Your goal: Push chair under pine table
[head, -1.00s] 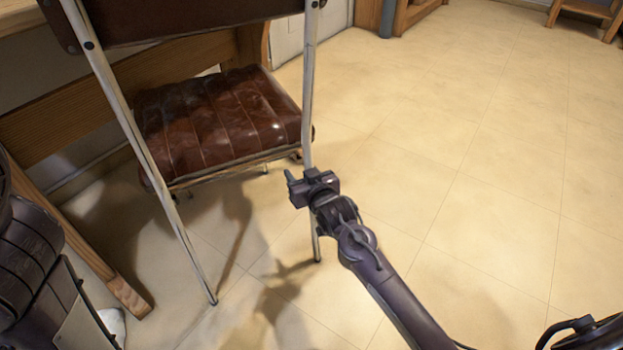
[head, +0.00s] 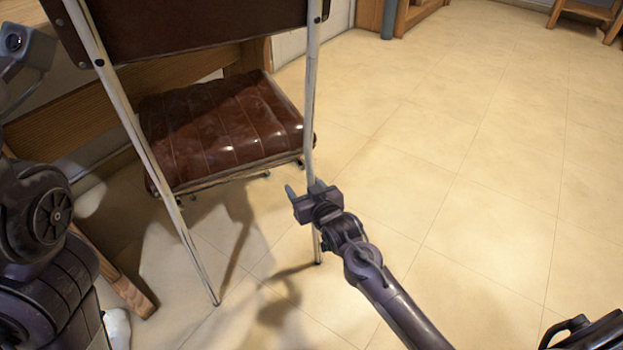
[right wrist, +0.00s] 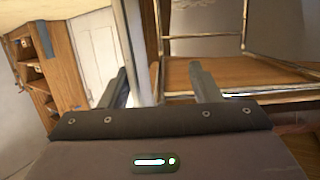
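The chair (head: 222,130) has a brown padded seat, a dark backrest and pale metal legs. It stands upright with its back toward me and its seat partly under the wooden table (head: 50,120). My right gripper (head: 304,190) is low at the chair's right back leg. In the right wrist view, its two fingers (right wrist: 163,85) are apart, with the pale leg (right wrist: 134,45) between them, nearer the left finger. I cannot tell whether the finger touches the leg. My left arm shows at the left edge; its gripper is not visible.
A wooden table leg (head: 125,285) stands on the floor left of the chair. Open tiled floor (head: 460,180) lies to the right. A wooden cabinet (head: 415,15) and a small wooden stand (head: 585,12) are at the back.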

